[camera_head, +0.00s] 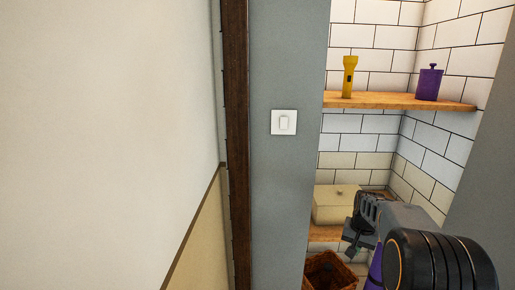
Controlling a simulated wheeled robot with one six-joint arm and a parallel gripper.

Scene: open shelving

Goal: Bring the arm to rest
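My arm reaches in from the lower right corner, in front of the shelving niche. My gripper (356,236) points left and away, in front of the lower shelf. Its dark fingers are small and partly overlapped, so I cannot tell whether they are open or shut. Nothing clearly shows between them. A purple object (375,272) shows just below the gripper, partly hidden by my arm. I cannot tell whether they touch.
An upper wooden shelf (385,101) bears a yellow flashlight (348,77) and a purple canister (429,84). A beige box (333,206) sits on the lower shelf (322,234). A wicker basket (328,274) stands below. A grey wall with a light switch (284,122) borders the niche.

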